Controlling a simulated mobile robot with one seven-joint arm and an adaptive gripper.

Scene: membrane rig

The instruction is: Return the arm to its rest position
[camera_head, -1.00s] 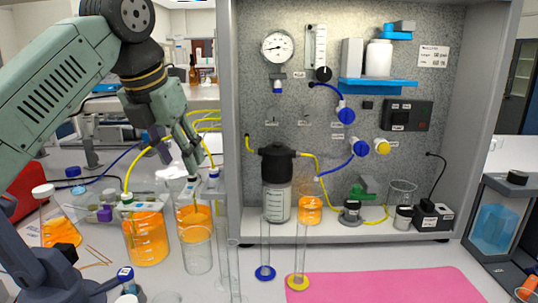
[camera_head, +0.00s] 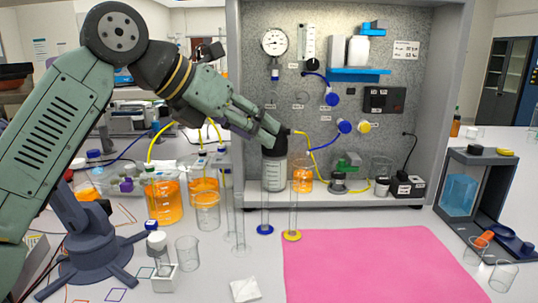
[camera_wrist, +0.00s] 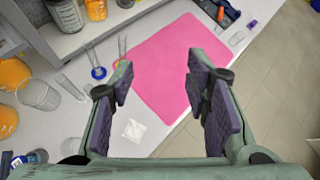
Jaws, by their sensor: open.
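My arm reaches in from the left in the head view, with my gripper (camera_head: 272,134) in front of the rig panel, near the top of the dark-capped bottle (camera_head: 274,172). I cannot tell from this view how far apart they are in depth. In the wrist view my gripper (camera_wrist: 165,85) is open and empty, with its two padded fingers well apart. Below it lie the bench and the pink mat (camera_wrist: 178,62). Nothing is held.
Two tall cylinders with a blue base (camera_head: 264,230) and a yellow base (camera_head: 291,235) stand before the rig. Orange-filled bottles (camera_head: 163,203) and empty beakers (camera_head: 187,252) stand at left. The pink mat (camera_head: 370,262) is bare. A dark-framed stand (camera_head: 462,190) is at right.

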